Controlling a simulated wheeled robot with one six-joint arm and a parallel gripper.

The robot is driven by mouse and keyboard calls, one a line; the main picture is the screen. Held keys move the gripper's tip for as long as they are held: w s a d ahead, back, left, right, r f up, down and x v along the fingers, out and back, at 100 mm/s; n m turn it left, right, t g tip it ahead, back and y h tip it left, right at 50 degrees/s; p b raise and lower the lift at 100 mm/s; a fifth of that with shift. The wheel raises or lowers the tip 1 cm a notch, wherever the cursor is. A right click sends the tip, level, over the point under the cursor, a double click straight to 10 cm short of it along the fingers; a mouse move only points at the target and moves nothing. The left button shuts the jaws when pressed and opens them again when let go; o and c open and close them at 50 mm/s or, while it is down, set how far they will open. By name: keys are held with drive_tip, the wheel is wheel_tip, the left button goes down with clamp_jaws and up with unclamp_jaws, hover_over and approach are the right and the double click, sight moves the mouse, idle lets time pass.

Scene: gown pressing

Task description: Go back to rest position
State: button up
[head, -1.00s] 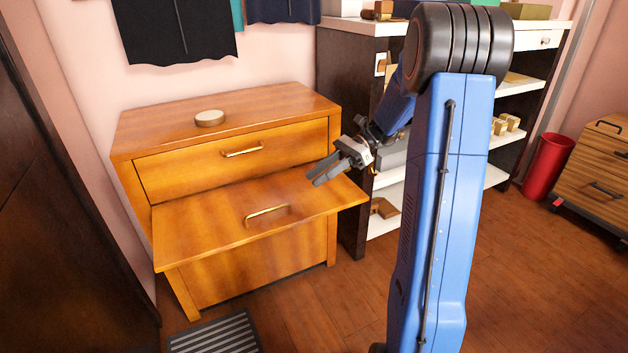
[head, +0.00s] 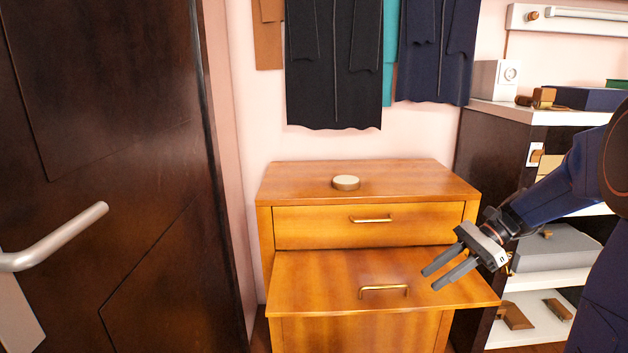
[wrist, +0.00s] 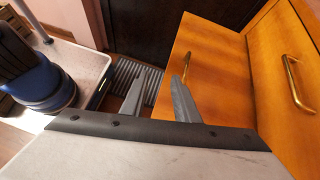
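My gripper (head: 442,277) hangs in front of the wooden dresser, over the right side of its lower panel. Its two grey fingers are spread apart with nothing between them. In the wrist view my gripper (wrist: 158,92) also shows its fingers apart and empty. The lower front panel (head: 330,280) of the dresser juts out as a sloping flap with a brass handle (head: 384,289). The upper drawer (head: 300,228) is closed. My arm reaches in from the right edge of the head view.
A dark door (head: 110,120) with a metal handle (head: 60,240) stands at the left. A round pale disc (head: 346,182) lies on the dresser top. Dark garments (head: 335,70) hang above. A shelf unit (head: 545,278) with boxes stands at the right. A striped mat (wrist: 130,78) lies on the floor.

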drive_tip(key=s+a+n+t+h, duration=0.3)
drive_tip(key=s+n+t+h, duration=0.3)
drive_tip(key=s, duration=1.7)
drive_tip(key=n+h, duration=0.4)
drive_tip(key=n, duration=0.5)
drive_tip(key=shift+f+h, duration=0.2)
drive_tip(key=shift+h, duration=0.2)
drive_tip(key=shift+o, duration=0.6)
drive_tip(key=shift+w, duration=0.15)
